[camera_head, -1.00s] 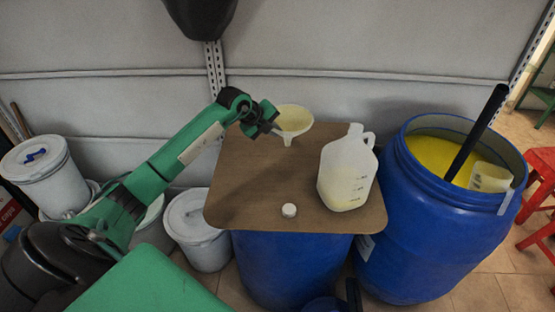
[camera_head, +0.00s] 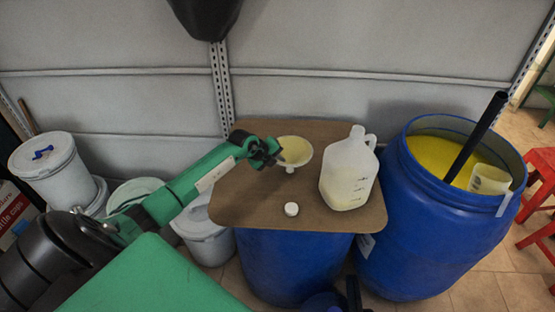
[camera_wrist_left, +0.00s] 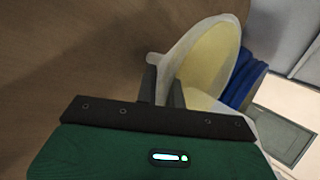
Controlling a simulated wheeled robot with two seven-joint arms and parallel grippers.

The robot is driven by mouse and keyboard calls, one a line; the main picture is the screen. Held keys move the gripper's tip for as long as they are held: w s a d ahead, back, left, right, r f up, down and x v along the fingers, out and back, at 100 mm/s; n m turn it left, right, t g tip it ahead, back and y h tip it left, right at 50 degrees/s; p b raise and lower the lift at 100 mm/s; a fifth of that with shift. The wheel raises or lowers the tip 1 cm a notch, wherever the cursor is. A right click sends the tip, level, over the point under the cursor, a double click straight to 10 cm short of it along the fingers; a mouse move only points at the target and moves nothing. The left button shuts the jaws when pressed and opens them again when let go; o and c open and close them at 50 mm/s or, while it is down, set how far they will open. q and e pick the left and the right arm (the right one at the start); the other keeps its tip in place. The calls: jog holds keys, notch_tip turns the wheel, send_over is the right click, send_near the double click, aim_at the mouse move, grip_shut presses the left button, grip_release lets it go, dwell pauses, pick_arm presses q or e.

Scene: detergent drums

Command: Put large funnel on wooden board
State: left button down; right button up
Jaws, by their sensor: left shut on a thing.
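The large funnel (camera_head: 295,151) is pale yellow inside with a whitish rim. In the head view it is over the back part of the brown wooden board (camera_head: 245,195), spout down. I cannot tell whether the spout touches the board. My left gripper (camera_head: 277,152) is shut on the funnel's left edge. In the left wrist view the funnel (camera_wrist_left: 208,62) shows at the fingers (camera_wrist_left: 162,84), with the board (camera_wrist_left: 70,50) behind. My right gripper is not in view.
A translucent jug (camera_head: 348,172) stands on the board right of the funnel. A white cap (camera_head: 291,209) lies near the front. A blue drum (camera_head: 440,235) with yellow contents and a black stick stands at right. White buckets (camera_head: 58,170) stand at left.

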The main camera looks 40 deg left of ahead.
pick_arm(q)
jog(key=shift+f, duration=0.1)
jog(key=c, duration=1.5)
grip_release()
jog(key=b+v, duration=0.2)
jog(key=v, duration=1)
